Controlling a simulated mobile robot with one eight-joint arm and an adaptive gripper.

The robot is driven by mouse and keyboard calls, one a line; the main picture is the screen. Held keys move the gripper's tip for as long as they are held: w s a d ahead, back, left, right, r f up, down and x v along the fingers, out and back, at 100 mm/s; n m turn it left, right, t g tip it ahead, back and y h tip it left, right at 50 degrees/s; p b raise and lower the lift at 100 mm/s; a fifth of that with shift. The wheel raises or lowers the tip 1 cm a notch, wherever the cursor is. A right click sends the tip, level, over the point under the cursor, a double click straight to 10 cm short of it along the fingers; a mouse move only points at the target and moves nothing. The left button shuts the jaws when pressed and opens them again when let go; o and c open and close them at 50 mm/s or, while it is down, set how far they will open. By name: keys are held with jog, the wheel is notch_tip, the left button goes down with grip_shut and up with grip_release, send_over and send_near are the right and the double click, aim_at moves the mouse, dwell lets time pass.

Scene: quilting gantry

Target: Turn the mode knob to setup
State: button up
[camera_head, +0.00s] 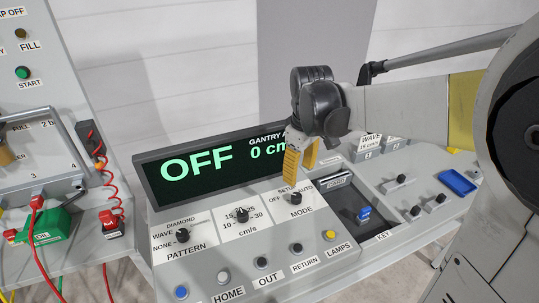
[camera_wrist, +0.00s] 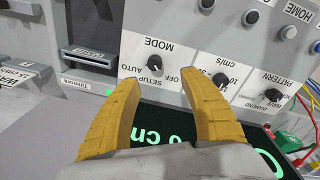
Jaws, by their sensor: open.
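The black mode knob (camera_head: 296,198) sits on the sloped panel below its printed settings OFF, SETUP and AUTO. In the wrist view the knob (camera_wrist: 155,63) and its labels appear upside down, just beyond the gap between the fingers. Its exact pointing is too small to tell. The display (camera_head: 205,165) reads OFF and 0 cm. My gripper (camera_head: 298,172) has yellow fingers pointing down, above and behind the knob in the head view. In the wrist view my gripper (camera_wrist: 161,84) is open, its fingers apart with nothing between them. It appears clear of the knob.
The speed knob (camera_head: 240,215) and pattern knob (camera_head: 182,236) lie left of the mode knob. A row of buttons, including a yellow one (camera_head: 329,236), runs in front. A recessed key slot with a blue key (camera_head: 363,214) is at right. Red cables (camera_head: 103,160) hang at left.

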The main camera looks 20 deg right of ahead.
aim_at(298, 196)
jog(key=shift+n+g, duration=0.4)
jog(key=shift+n, duration=0.1)
jog(key=f+b, duration=0.1)
jog(key=f, duration=0.3)
jog(key=w+d+f+b, duration=0.1)
jog(key=f, duration=0.3)
jog(key=w+f+b, duration=0.1)
jog(key=f, duration=0.3)
jog(key=shift+d+f+b, duration=0.15)
jog(key=shift+f+b, duration=0.05)
jog(key=shift+b, duration=0.1)
jog(key=shift+s, duration=0.1)
grip_shut()
